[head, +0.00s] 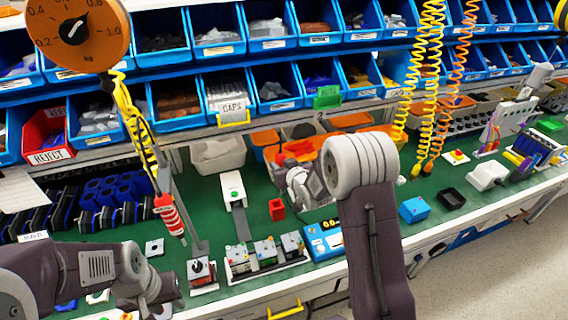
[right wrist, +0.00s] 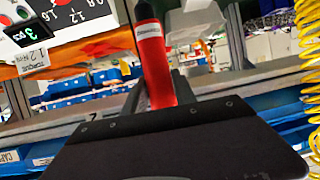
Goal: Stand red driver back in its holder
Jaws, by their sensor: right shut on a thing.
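The red driver (right wrist: 155,65) stands nearly upright in the right wrist view, with a black top end and a pale label. My right gripper (right wrist: 160,92) is shut around its red body; the dark gripper housing hides its lower part. In the head view my right gripper (head: 284,174) is above the green bench, and the driver is hard to make out there against red and orange bins. A small red open-topped cup (head: 277,209), which looks like the holder, stands on the bench below and slightly left of that gripper. My left gripper (head: 172,294) is low at the left front; its fingers are unclear.
A red-and-white striped tool (head: 169,215) hangs on a yellow coil left of the cup. Switch units (head: 265,250) and a blue box (head: 323,240) line the front edge. A white device (head: 233,190) stands left of the cup. Blue bins (head: 215,90) fill the back.

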